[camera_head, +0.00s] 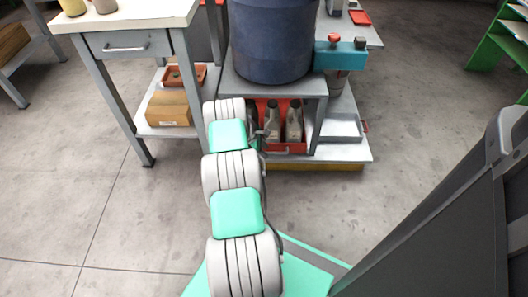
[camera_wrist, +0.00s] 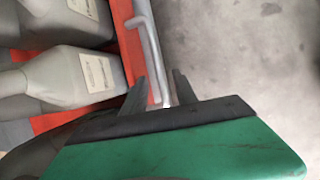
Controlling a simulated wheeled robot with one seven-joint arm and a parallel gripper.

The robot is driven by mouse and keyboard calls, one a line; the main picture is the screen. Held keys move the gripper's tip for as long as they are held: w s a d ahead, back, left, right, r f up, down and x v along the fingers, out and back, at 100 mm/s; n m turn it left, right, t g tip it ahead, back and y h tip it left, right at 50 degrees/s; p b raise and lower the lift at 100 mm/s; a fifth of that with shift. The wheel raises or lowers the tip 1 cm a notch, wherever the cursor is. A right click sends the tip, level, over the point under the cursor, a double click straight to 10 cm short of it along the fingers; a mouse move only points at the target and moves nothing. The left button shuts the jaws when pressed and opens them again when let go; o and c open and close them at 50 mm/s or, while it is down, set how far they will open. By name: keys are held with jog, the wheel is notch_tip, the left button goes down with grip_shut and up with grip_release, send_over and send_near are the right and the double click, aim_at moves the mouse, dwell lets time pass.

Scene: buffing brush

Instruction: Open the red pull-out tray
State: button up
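The red pull-out tray (camera_head: 284,149) is on the lower level of the grey stand in the head view, with several grey bottles in it. In the wrist view its red front wall (camera_wrist: 131,45) runs down the left half, with a pale bar handle (camera_wrist: 148,48) along its outer side. My gripper (camera_wrist: 160,85) is open. Its two dark fingers stand apart, and the lower end of the handle shows between them. I cannot tell whether either finger touches the handle.
A dark blue drum (camera_head: 271,42) stands on top of the stand (camera_head: 318,86). A workbench (camera_head: 135,12) with a drawer is at the left, with a cardboard box (camera_head: 168,108) on its lower shelf. A grey open bin (camera_head: 342,127) is right of the tray. The floor in front is clear.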

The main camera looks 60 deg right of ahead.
grip_shut()
dwell(1.4)
